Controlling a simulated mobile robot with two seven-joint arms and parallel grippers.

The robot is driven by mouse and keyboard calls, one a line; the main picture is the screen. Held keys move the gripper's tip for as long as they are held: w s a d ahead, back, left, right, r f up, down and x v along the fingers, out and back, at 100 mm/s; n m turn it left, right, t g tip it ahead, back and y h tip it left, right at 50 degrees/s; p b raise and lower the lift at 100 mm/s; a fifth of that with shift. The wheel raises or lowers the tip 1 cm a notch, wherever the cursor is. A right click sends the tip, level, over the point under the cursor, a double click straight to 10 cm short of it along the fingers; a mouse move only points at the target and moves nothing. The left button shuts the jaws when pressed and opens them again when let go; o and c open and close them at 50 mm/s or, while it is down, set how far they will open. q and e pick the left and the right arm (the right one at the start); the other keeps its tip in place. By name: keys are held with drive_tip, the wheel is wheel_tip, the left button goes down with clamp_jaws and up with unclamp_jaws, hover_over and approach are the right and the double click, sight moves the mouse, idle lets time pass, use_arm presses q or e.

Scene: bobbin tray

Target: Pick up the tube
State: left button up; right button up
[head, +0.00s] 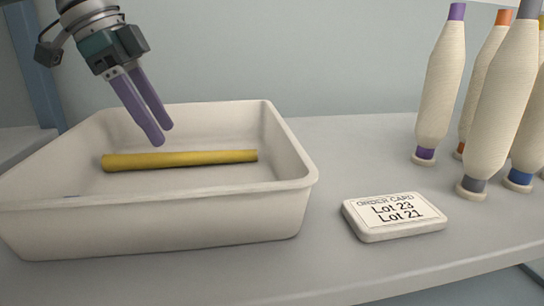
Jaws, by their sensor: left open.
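A yellow tube (185,159), slightly tapered with its thicker end at the left, lies inside a cream tray (170,207). My left gripper (164,136) comes in from the upper left, its two purple fingers pointing down over the tray. The fingers are open and empty, and their tips show just above the tube in the picture. I cannot tell the exact gap between tips and tube. My right gripper does not show.
An order card (394,216) reading Lot 23 and Lot 21 lies on the grey shelf (340,265), right of the tray. Several wound bobbins (439,95) stand upright at the right. The shelf between tray and bobbins is otherwise clear.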

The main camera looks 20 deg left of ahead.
sight(179, 153)
use_arm(q)
drive_tip(key=x, duration=0.2)
drive_tip(key=b+x, duration=0.1)
drive_tip(key=x, duration=0.2)
drive_tip(key=shift+w, duration=0.25)
clamp_jaws()
